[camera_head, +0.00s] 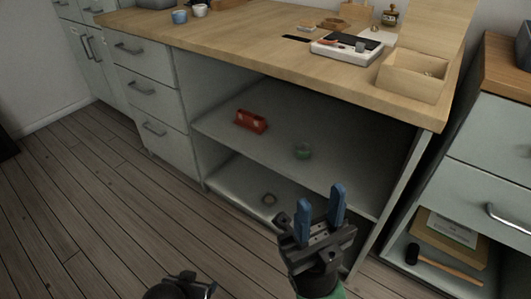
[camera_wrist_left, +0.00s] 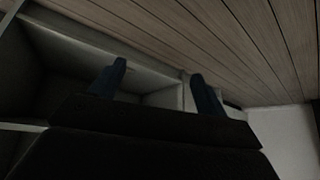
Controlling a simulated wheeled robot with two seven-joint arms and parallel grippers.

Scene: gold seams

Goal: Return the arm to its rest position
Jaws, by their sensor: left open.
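My right gripper (camera_head: 320,205) is in the middle right of the head view, in front of the open shelves. Its two blue fingers stand apart and point up, with nothing between them. My left gripper (camera_head: 190,286) is low at the bottom edge of the head view, mostly cut off, over the floor. In the left wrist view, the left gripper (camera_wrist_left: 158,70) shows two dark blue fingers spread apart with nothing between them. That view is dark and tilted.
A workbench (camera_head: 230,45) holds a wooden box (camera_head: 412,83), a white tray (camera_head: 335,55) and cups. The floor (camera_head: 80,220) at left is clear. A drawer cabinet (camera_head: 490,150) stands right.

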